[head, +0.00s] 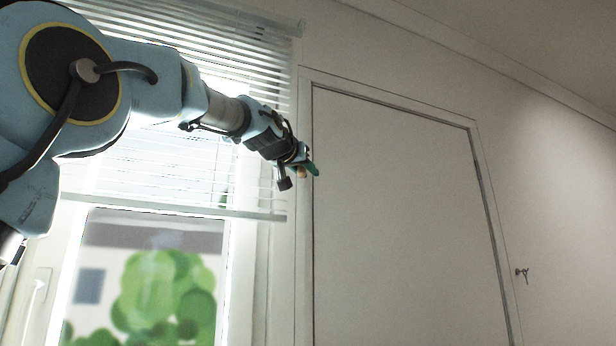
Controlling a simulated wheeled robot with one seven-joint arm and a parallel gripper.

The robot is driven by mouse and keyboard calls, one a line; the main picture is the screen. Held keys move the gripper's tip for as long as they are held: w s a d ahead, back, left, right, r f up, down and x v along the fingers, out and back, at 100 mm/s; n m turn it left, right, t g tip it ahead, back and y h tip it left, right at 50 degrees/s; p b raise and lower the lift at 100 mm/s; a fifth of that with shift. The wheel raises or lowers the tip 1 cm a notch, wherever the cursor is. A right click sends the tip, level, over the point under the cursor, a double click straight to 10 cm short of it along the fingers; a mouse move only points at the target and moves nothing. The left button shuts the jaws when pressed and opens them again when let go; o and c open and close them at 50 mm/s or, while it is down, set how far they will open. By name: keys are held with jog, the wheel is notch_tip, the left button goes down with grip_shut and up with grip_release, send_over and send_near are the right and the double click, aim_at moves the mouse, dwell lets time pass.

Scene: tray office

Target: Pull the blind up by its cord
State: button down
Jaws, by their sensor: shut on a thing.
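The white slatted blind (240,66) hangs over the upper part of the window at the left. Its bottom rail (175,208) sits above the uncovered lower pane. My arm crosses in front of the blind from the left. My gripper (308,171) is just right of the blind's right edge, above the rail's height. It is shut on the small tan-orange cord knob (301,174), which is mostly hidden by the fingers. The cord itself is too thin to make out here.
A closed white door or panel (400,220) in a frame stands right of the gripper. A small hook or key (521,272) is on the wall further right. A window handle (38,290) is at the lower left. The space right of the gripper is clear.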

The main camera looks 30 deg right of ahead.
jog(key=shift+a+r, duration=0.15)
jog(key=shift+r, duration=0.3)
jog(key=c, duration=1)
grip_release()
jog(key=o, duration=0.3)
jog(key=shift+f, duration=0.15)
jog(key=b+v, duration=0.4)
jog(key=v, duration=0.6)
jog(key=shift+s+a, duration=0.25)
jog(key=shift+s, duration=0.1)
